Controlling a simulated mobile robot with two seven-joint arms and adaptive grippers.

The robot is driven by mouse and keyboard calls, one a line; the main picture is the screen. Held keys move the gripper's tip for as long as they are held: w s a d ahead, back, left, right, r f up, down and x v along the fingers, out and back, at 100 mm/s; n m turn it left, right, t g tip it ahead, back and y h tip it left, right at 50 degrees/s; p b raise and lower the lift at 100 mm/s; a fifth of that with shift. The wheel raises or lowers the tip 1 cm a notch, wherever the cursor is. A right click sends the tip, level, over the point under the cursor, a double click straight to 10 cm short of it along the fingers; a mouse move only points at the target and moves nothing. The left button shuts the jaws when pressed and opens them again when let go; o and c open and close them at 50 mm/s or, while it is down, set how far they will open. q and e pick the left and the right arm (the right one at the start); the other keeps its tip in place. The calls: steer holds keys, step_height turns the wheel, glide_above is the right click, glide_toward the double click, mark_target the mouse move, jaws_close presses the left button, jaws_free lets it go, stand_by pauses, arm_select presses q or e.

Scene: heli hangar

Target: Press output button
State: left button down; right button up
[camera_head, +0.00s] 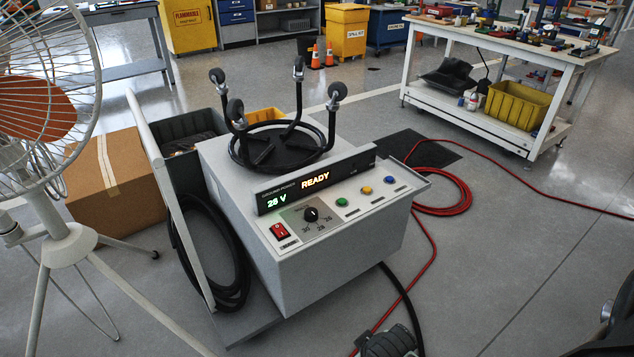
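The grey ground power unit (330,250) stands on a low wheeled cart in the middle. The sloped panel carries a lit red rocker switch (279,231), a black rotary knob (311,214), a green button (342,202), a yellow button (366,190) and a blue button (388,180). The labels under the buttons are too small to read, so I cannot tell which is output. Neither gripper shows clearly, and nothing touches the panel.
An upturned black caster base (285,140) lies on the unit. A white fan (45,130) and cardboard box (118,180) stand left. A red hose (445,195) and black cable (400,290) cross the floor. A workbench (500,50) stands back right. Floor right of the unit is mostly clear.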

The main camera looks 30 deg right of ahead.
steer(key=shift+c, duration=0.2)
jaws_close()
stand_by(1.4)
